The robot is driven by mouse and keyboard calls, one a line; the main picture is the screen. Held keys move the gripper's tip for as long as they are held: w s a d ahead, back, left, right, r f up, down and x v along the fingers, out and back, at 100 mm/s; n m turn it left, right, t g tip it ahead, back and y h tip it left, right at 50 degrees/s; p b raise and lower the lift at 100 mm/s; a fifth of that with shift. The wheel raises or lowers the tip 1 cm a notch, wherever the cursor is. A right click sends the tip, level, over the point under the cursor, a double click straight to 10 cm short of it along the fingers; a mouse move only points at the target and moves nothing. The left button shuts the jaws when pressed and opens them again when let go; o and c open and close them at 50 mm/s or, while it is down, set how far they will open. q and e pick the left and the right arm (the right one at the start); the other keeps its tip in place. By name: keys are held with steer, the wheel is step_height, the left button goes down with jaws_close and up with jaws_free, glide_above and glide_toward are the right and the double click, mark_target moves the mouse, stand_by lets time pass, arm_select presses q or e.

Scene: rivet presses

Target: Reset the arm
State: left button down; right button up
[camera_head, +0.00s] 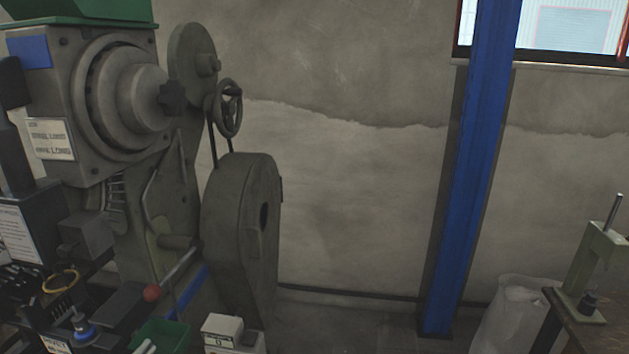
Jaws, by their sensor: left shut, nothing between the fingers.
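My left gripper (22,280) seems to be the dark, glinting shape at the lower left edge, in front of the rivet press. It is shut and empty, partly cut off and hard to make out against the dark machine parts. My right gripper is not in view. The large grey-green rivet press (125,95) stands at the left, with a round housing and a handwheel (228,108).
A blue post (475,170) stands right of centre. A small green press (597,270) stands on a table at the right.

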arm_select(q)
steer(key=s+d+f+n+g+y, duration=0.3)
steer(key=d+f+g, duration=0.15)
steer(key=f, duration=0.25)
steer(key=s+d+f+n+g, duration=0.1)
steer(key=s+d+f+g, duration=0.1)
steer(key=s+d+g, duration=0.6)
steer(key=s+d+f+n+g, duration=0.1)
steer(key=s+d+f+g, duration=0.3)
steer(key=s, duration=0.8)
step_height(320, 180, down, 24)
steer(key=s+d, duration=0.1)
steer(key=s+a+f+g, duration=0.1)
steer(key=s+a+f, duration=0.2)
steer(key=s+f, duration=1.4)
steer(key=shift+y, duration=0.3)
